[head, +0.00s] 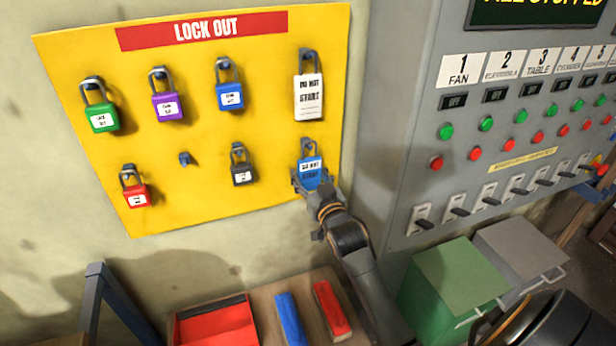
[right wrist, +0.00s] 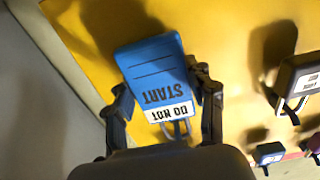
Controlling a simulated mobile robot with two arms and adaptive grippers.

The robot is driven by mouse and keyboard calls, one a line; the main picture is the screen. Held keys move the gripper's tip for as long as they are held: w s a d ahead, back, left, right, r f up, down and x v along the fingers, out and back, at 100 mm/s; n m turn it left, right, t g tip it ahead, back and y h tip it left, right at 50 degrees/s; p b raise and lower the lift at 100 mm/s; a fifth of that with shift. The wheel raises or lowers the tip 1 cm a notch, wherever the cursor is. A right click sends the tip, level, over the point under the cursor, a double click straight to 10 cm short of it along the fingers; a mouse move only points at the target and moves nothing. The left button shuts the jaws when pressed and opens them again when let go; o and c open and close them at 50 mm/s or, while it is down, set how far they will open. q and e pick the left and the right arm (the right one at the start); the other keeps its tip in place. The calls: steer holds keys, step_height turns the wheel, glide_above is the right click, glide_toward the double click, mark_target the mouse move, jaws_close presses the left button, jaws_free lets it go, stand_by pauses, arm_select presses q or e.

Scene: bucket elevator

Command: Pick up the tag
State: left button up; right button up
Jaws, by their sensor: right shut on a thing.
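My right gripper (head: 312,184) is shut on this tag from below. In the right wrist view the blue tag (right wrist: 155,70) sits between the two fingers (right wrist: 165,105), its lettering upside down. My left gripper is not in view.
Green (head: 102,117), purple (head: 168,106), blue (head: 230,96), red (head: 136,195) and black (head: 242,173) padlocks hang on the board. A grey control panel (head: 395,120) stands at right. Below are a red tray (head: 215,325) and a green box (head: 450,285).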

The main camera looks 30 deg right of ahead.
steer(key=s+a+r+b, duration=0.25)
steer(key=s+r, duration=0.45)
steer(key=s, duration=0.6)
steer(key=s+a+f+n+y+b, duration=0.1)
steer(key=s+a+f+y, duration=0.1)
steer(key=s+a+f, duration=0.3)
steer(key=s+a+f+n+y+b, duration=0.1)
steer(key=s+a+f+y, duration=0.1)
steer(key=s+a+f, duration=0.3)
steer(key=a+f, duration=0.3)
steer(key=a, duration=0.3)
steer(key=shift+s+n+t+b, duration=0.15)
steer(key=shift+n+t+b, duration=0.15)
steer(key=shift+n+b, duration=0.1)
